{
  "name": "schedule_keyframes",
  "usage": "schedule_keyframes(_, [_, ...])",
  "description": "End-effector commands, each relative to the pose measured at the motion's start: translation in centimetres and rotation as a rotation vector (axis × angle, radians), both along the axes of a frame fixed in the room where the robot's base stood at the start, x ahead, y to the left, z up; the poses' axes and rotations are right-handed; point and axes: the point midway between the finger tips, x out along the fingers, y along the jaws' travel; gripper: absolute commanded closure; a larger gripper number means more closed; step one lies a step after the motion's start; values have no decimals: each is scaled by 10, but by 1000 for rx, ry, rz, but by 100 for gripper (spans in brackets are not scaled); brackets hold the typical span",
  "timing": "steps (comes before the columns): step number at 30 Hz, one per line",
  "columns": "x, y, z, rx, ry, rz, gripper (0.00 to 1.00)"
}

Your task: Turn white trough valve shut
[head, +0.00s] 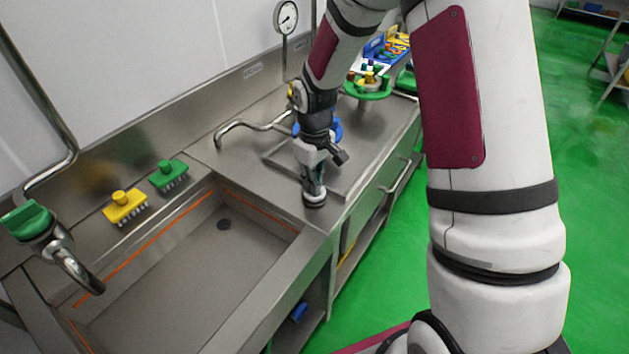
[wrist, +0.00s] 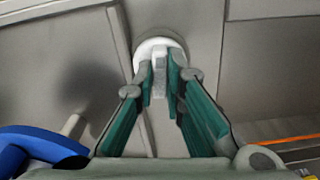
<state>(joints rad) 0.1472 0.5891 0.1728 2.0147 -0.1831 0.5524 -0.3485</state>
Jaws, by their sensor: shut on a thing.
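The white trough valve shows in the wrist view as a round white base (wrist: 171,44) with a pale grey upright grip between my fingers. My gripper (wrist: 160,78) is shut on that grip, one green-padded finger on each side. In the head view my gripper (head: 314,186) points down at the front corner of the steel counter, beside the trough. There it hides most of the valve. I cannot tell the valve's turn position from these views.
The steel trough (head: 205,265) lies left of my gripper. A blue wheel (head: 337,131) is close behind my wrist, and a green wheel (head: 372,94) stands farther back. A green-handled tap (head: 27,219) is far left.

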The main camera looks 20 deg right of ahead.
Motion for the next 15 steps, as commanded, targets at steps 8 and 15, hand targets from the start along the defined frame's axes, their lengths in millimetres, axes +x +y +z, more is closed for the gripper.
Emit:
schedule_keyframes(8, [0, 0, 0, 0, -1, -238, 100])
schedule_keyframes(15, [0, 0, 0, -1, 0, -467, 100])
